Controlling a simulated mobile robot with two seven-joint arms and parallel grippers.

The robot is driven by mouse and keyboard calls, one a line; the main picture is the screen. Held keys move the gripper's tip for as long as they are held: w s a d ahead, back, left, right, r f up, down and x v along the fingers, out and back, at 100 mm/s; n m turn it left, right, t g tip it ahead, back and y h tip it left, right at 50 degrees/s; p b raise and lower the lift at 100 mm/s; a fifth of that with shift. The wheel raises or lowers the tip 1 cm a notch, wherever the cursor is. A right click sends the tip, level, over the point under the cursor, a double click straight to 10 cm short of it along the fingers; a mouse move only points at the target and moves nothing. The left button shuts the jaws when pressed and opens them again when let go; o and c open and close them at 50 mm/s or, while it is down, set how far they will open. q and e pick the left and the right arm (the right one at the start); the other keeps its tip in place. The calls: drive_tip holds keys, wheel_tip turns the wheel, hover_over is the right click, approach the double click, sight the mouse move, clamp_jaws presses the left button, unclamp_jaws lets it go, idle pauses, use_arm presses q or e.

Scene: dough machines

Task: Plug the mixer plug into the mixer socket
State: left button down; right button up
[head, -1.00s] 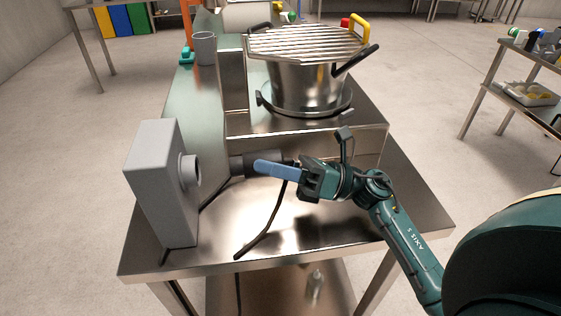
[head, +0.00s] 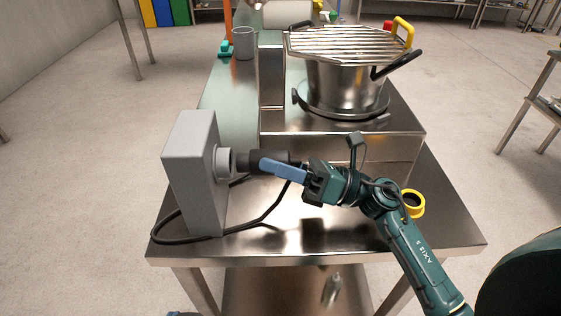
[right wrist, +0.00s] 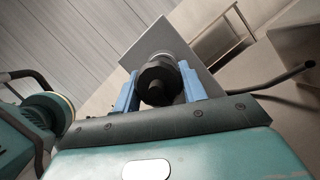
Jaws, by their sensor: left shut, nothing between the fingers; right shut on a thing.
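The mixer plug (head: 262,158) is a dark cylinder held level in my right gripper (head: 283,170). The blue fingers are shut on it, and it also shows between them in the right wrist view (right wrist: 160,82). The mixer socket (head: 224,163) is a light grey round collar on the right face of an upright grey box (head: 190,180). The plug's narrower front end points left at the socket, roughly in line and very close. I cannot tell whether they touch. In the right wrist view the plug hides most of the socket. My left gripper is not clearly in view.
A black cable (head: 262,218) trails from the plug and loops around the box's foot on the steel table (head: 330,240). A steel pot (head: 345,88) with a slatted top stands on a raised block behind. A yellow ring (head: 418,211) lies beside my right arm. A grey cup (head: 243,44) stands farther back.

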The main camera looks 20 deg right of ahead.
drive_tip(key=shift+w+a, duration=0.2)
drive_tip(key=shift+a, duration=0.5)
drive_tip(key=shift+w+a, duration=0.2)
drive_tip(key=shift+a, duration=0.5)
drive_tip(key=o, duration=1.4)
drive_tip(key=shift+d+f, duration=0.1)
drive_tip(key=shift+b+v, duration=1.05)
drive_tip(key=shift+v, duration=0.85)
drive_tip(key=shift+s+d, duration=0.1)
drive_tip(key=shift+d, duration=0.05)
drive_tip(key=shift+p+x, duration=0.5)
drive_tip(key=shift+x, duration=1.55)
